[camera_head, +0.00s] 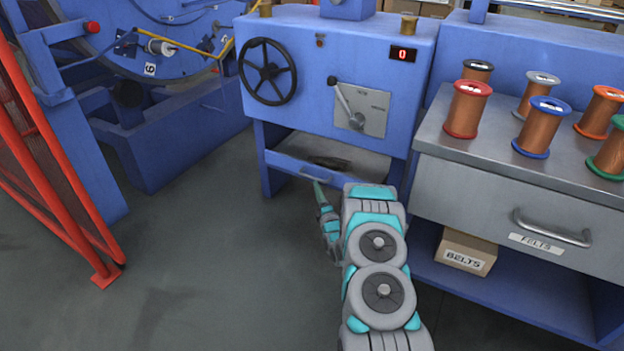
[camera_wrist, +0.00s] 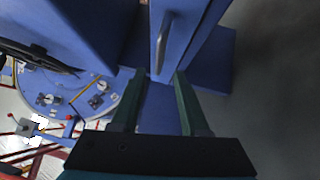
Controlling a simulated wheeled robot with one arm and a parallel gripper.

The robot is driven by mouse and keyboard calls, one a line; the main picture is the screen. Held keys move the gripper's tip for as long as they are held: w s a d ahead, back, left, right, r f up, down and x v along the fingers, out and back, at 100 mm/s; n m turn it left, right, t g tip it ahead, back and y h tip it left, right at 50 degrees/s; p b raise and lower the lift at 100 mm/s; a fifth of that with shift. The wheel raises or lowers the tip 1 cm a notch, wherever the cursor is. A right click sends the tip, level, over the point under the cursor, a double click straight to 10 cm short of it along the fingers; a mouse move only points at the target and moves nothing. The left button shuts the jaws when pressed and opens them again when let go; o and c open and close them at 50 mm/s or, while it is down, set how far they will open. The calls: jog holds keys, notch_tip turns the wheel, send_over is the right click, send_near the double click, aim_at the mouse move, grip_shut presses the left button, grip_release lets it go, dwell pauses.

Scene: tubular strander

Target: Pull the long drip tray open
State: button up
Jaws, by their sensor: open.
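The long drip tray (camera_head: 285,168) is a low blue tray between the legs of the blue machine, with a dark patch showing inside behind its front. Its grey bar handle (camera_head: 312,173) is on the front face. In the wrist view the handle (camera_wrist: 163,42) stands on the blue front (camera_wrist: 187,42), just beyond my fingertips and roughly in line with the gap between them. My gripper (camera_wrist: 157,74) is open, with nothing between its fingers. In the head view my gripper (camera_head: 317,184) is just in front of the handle; contact cannot be told there.
The blue machine (camera_head: 300,110) has a handwheel (camera_head: 267,72) and a lever (camera_head: 346,104). On the right is a bench with a felts drawer (camera_head: 490,205), several spools and a belts box (camera_head: 466,252) below. A red guard (camera_head: 60,180) stands left. The floor (camera_head: 210,260) before the tray is clear.

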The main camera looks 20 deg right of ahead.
aim_at(312, 178)
jog(key=w, duration=0.4)
jog(key=w+r, duration=0.1)
jog(key=w, duration=0.2)
jog(key=shift+d, duration=0.4)
jog(key=shift+c, duration=0.2)
grip_shut()
dwell(0.8)
